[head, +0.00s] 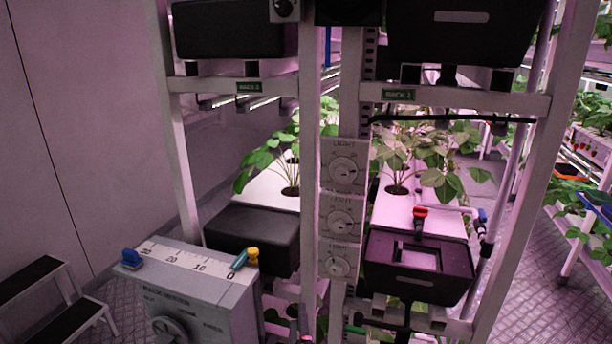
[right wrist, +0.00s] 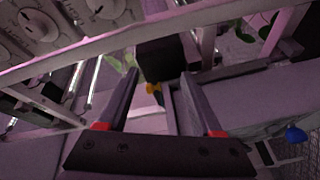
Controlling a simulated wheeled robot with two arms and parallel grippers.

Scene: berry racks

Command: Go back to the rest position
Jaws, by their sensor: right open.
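My right gripper (right wrist: 160,76) shows in the right wrist view. Its two dark fingers, with red patches near their bases, stand apart. A black block (right wrist: 160,59) shows at and beyond the fingertips. A small yellow part (right wrist: 154,88) shows between the fingers; I cannot tell whether anything touches them. I cannot make out the right gripper clearly in the head view. My left gripper is in neither view.
A grey control box (head: 205,297) with a scale, a blue knob (head: 130,258) and a yellow-tipped lever (head: 246,256) stands at lower left. Plant racks (head: 311,160) with light dials (head: 343,170) fill the middle. A black step stool (head: 50,325) stands at left. Floor (head: 535,265) shows at right.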

